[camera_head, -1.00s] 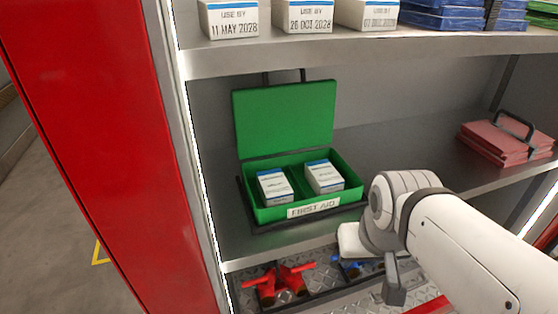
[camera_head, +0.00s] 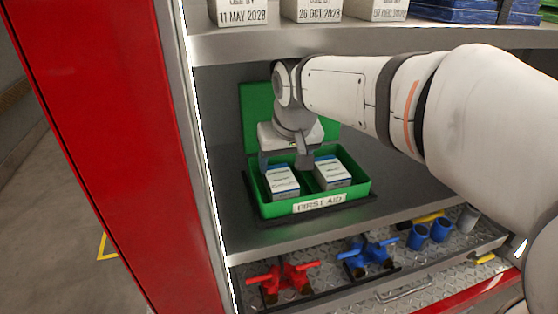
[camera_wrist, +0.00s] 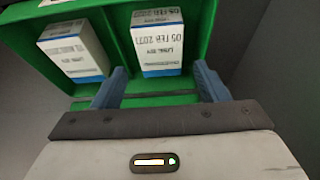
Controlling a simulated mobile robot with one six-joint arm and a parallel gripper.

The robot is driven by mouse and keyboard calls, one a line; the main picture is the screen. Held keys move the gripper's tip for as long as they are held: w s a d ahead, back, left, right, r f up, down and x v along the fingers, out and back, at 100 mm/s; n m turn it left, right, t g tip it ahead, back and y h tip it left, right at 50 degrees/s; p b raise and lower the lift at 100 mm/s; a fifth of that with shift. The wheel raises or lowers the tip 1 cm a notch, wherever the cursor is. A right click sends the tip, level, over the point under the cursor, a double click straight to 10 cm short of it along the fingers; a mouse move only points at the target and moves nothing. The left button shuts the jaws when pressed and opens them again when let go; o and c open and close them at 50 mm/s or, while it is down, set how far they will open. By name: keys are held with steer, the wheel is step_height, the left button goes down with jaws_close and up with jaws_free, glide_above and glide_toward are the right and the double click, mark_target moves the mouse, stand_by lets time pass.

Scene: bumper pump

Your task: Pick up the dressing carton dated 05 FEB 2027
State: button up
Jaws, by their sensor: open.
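The green first aid box (camera_head: 362,190) stands open on the middle shelf with two white-and-blue cartons in it. The left carton (camera_head: 282,184) is the middle one in the wrist view (camera_wrist: 157,42). Its print is upside down there and appears to read 05 FEB 2027, the last digit being unclear. The other carton (camera_head: 333,173) shows at the left of the wrist view (camera_wrist: 72,50); its date is unreadable. My gripper (camera_head: 284,160) is open and empty above the back of the left carton. In the wrist view its fingers (camera_wrist: 160,80) lie either side of that carton's near end, apart from it.
The green lid (camera_head: 255,105) stands up behind my gripper. The upper shelf (camera_head: 230,46) overhangs it and carries dated cartons, one reading 11 MAY 2028 (camera_head: 238,14). Red valves (camera_head: 283,280) and blue fittings (camera_head: 365,257) sit in a tray below. A red post (camera_head: 95,150) stands at left.

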mark_target(281, 177)
steer(key=shift+w+a+f, duration=0.25)
steer(key=shift+w+a, duration=0.05)
steer(key=shift+w, duration=0.05)
steer(key=x, duration=0.2)
steer(key=p+x, duration=0.1)
steer(key=x, duration=0.1)
steer(key=p+x, duration=0.1)
steer(key=x, duration=0.2)
steer(key=shift+s+d, duration=0.1)
steer(key=shift+d, duration=0.15)
steer(key=shift+f, duration=0.1)
steer(key=shift+f+b, duration=0.25)
steer(key=shift+b, duration=0.15)
steer(key=shift+c, duration=0.6)
steer(key=c, duration=0.7)
steer(key=shift+o, duration=0.2)
steer(key=shift+r, duration=0.1)
